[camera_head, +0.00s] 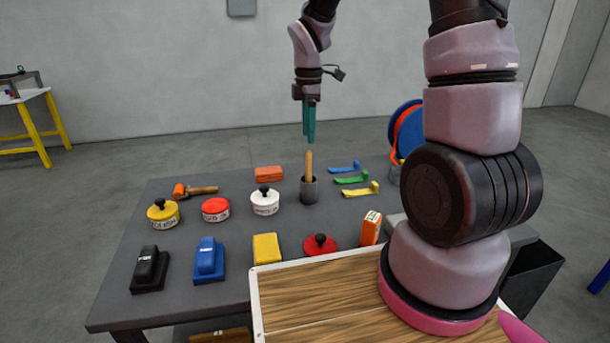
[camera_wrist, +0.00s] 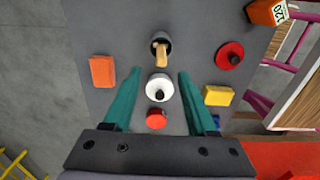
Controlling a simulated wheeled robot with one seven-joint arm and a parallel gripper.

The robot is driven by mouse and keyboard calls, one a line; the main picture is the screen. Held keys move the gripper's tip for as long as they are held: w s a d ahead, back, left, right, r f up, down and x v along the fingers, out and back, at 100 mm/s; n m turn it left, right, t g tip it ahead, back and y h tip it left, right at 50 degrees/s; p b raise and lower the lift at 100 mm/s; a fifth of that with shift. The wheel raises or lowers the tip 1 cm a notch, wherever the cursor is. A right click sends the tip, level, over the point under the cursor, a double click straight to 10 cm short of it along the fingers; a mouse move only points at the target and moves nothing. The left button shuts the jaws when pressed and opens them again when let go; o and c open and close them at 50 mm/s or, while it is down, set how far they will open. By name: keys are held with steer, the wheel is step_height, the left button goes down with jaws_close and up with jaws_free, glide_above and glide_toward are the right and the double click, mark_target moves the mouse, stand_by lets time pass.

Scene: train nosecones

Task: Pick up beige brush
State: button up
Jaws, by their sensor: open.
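The beige brush (camera_head: 309,166) stands upright in a dark grey cup (camera_head: 309,190) near the middle of the grey table. Only its handle shows; its lower end is hidden in the cup. In the wrist view the brush handle (camera_wrist: 161,56) pokes up from the cup (camera_wrist: 161,43), beyond the fingertips. My gripper (camera_head: 309,138) is above the brush in the head view, pointing down, apart from it. Its teal fingers (camera_wrist: 159,77) are spread open with nothing between them.
A white lidded tin (camera_head: 265,203) and an orange-red block (camera_head: 269,174) stand left of the cup. Blue, green and yellow tools (camera_head: 352,179) lie to its right. A red tin (camera_head: 216,209), a yellow block (camera_head: 267,248) and a red round lid (camera_head: 320,245) stand nearer.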

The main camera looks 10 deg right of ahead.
mark_target(309, 163)
step_height(309, 163, down, 10)
steer(key=shift+s+f, duration=0.1)
jaws_close()
stand_by(0.5)
